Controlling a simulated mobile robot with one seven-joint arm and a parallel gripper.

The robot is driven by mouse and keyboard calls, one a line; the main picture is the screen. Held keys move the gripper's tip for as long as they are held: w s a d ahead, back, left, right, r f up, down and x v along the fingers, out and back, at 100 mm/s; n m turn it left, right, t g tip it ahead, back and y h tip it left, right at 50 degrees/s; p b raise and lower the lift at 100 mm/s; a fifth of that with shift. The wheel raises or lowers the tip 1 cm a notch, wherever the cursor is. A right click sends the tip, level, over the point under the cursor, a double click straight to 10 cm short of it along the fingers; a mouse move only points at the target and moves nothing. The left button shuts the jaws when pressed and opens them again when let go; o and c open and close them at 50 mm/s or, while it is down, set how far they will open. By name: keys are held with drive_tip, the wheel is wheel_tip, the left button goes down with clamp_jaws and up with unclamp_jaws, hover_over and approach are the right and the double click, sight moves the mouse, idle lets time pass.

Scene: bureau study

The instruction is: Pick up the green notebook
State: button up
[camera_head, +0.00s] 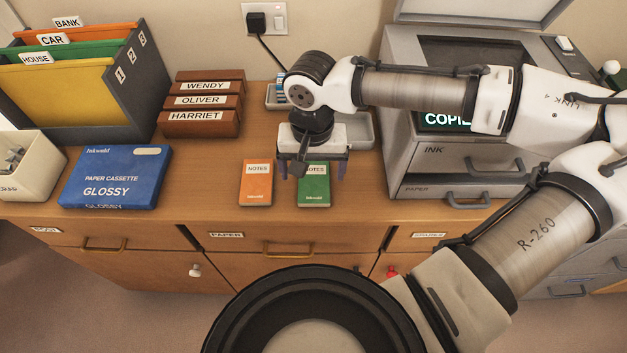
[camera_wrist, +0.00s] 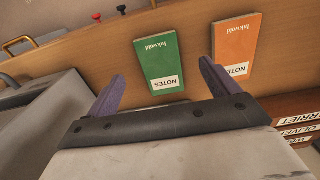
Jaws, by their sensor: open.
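The green notebook (camera_head: 314,188) lies flat on the wooden desk top, labelled NOTES, just right of an orange notebook (camera_head: 256,183). My gripper (camera_head: 312,172) is above the green notebook, pointing down, and hides part of its upper end. In the wrist view, the green notebook (camera_wrist: 159,62) lies beyond and between the fingers of my gripper (camera_wrist: 160,85), which are apart with nothing between them. The orange notebook (camera_wrist: 235,50) shows beyond the finger on the right.
A blue paper cassette (camera_head: 115,177), stacked name blocks (camera_head: 205,103) and a folder holder (camera_head: 150,85) stand to the left. A copier (camera_head: 400,150) stands close on the right. A grey tray (camera_head: 358,132) is behind my gripper. Drawers line the desk front.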

sight(314, 188)
drive_tip(key=shift+w+d+f, duration=0.1)
drive_tip(key=shift+w+f, duration=0.1)
drive_tip(key=shift+f, duration=1.45)
drive_tip(key=shift+w+d+f, duration=0.1)
drive_tip(key=shift+w+f, duration=0.05)
drive_tip(key=shift+f, duration=1.45)
drive_tip(key=c, duration=1.1)
